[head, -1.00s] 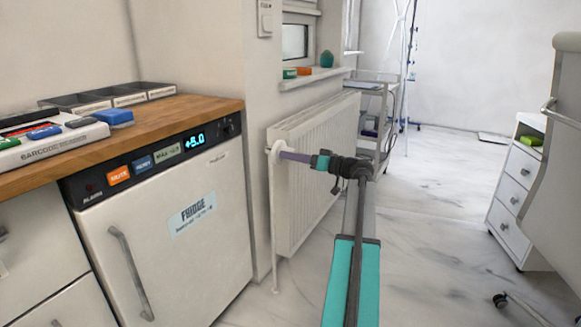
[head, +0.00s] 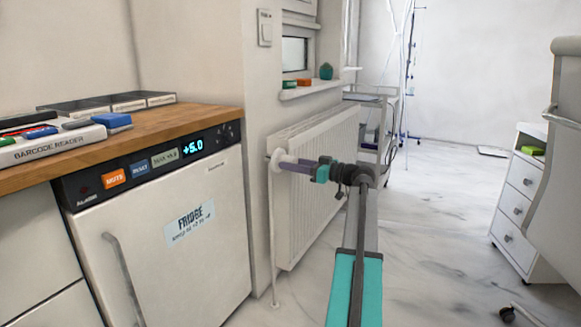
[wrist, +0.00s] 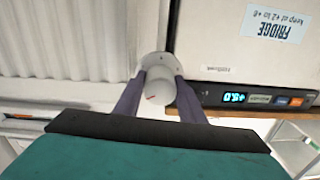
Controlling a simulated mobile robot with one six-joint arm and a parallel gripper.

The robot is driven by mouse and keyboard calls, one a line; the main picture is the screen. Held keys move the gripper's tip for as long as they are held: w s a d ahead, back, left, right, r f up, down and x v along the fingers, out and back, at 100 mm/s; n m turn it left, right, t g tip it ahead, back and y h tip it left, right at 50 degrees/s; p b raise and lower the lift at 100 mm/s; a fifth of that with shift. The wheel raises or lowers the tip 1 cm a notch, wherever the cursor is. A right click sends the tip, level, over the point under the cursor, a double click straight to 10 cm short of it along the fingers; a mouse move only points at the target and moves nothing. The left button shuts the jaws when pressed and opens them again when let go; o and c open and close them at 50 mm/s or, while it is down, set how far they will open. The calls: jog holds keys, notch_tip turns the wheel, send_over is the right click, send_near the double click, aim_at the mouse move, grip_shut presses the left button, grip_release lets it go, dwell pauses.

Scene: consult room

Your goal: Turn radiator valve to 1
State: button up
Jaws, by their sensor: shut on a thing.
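The white radiator valve (head: 278,160) sits at the near end of the ribbed white radiator (head: 318,175), on top of a thin vertical pipe. My gripper (head: 287,162) reaches it from the right, and its purple fingers are shut on the valve. In the wrist view the round white valve knob (wrist: 156,100) lies between the two fingers of my gripper (wrist: 158,98). A small red mark shows on the knob. Its numbers are too small to read, so I cannot tell the setting.
The fridge (head: 165,235), under a wooden counter (head: 165,130), stands close left of the valve. A window sill (head: 315,84) with small boxes is above the radiator. A trolley (head: 385,110) stands behind. Floor to the right is clear up to a drawer cabinet (head: 515,210).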

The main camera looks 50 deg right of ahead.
jog(key=o, duration=1)
jog(key=shift+a+f, duration=0.1)
jog(key=shift+o, duration=0.2)
jog(key=p+v, duration=0.4)
jog(key=v, duration=0.9)
jog(key=shift+s+p, duration=0.35)
